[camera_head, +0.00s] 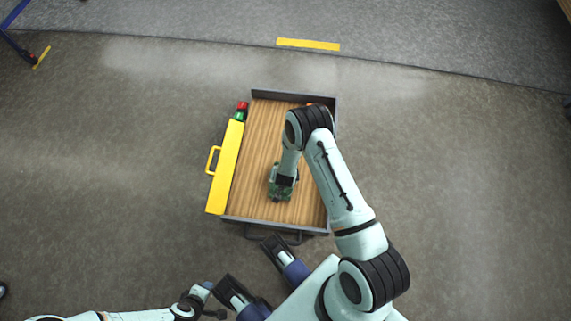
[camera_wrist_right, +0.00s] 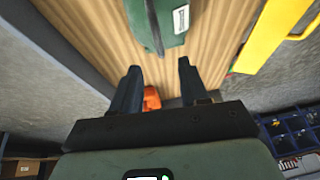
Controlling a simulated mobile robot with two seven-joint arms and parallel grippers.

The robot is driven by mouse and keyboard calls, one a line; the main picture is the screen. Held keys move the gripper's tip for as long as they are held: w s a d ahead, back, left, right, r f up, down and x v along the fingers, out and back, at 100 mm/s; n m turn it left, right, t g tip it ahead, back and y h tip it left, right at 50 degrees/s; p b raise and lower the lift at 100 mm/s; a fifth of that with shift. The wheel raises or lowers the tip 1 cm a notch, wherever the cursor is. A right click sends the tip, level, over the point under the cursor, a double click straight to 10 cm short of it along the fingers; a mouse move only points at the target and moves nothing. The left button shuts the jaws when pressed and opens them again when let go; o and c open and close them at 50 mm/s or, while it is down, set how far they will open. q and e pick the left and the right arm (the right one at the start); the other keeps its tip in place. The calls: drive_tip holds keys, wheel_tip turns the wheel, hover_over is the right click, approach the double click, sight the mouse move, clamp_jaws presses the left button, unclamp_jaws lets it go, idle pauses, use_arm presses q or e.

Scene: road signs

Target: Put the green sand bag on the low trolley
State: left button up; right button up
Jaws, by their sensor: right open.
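The green sand bag (camera_head: 279,193) lies on the wooden deck of the low trolley (camera_head: 259,150), near its front end. In the right wrist view the bag (camera_wrist_right: 157,22), with a dark strap and a white label, is at the top. My right gripper (camera_wrist_right: 158,66) is open and empty, pointing down at the deck, with the bag just beyond its fingertips. In the head view my right gripper (camera_head: 286,180) partly covers the bag. My left arm (camera_head: 190,303) is low at the bottom left; its fingers are not clear.
A yellow case (camera_head: 227,168) with a handle stands along the trolley's left side, with red and green items (camera_head: 241,107) at its far end. An orange thing (camera_wrist_right: 152,98) is on the deck, mostly hidden. The trolley has low dark walls at both ends.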

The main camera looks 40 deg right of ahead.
use_arm(q)
drive_tip(key=shift+s+d+r, duration=0.2)
drive_tip(key=shift+s, duration=0.25)
use_arm(e)
drive_tip(key=s+a+r+n+y, duration=0.3)
drive_tip(key=s+a, duration=0.4)
drive_tip(key=a, duration=0.1)
drive_tip(key=s+a+r+n+g+y, duration=0.1)
drive_tip(key=s+a+r+n+y, duration=0.1)
drive_tip(key=s+a, duration=0.6)
drive_tip(key=shift+a+r+n+g+y, duration=0.3)
drive_tip(key=shift+r+n+y, duration=0.1)
drive_tip(key=shift+r, duration=0.15)
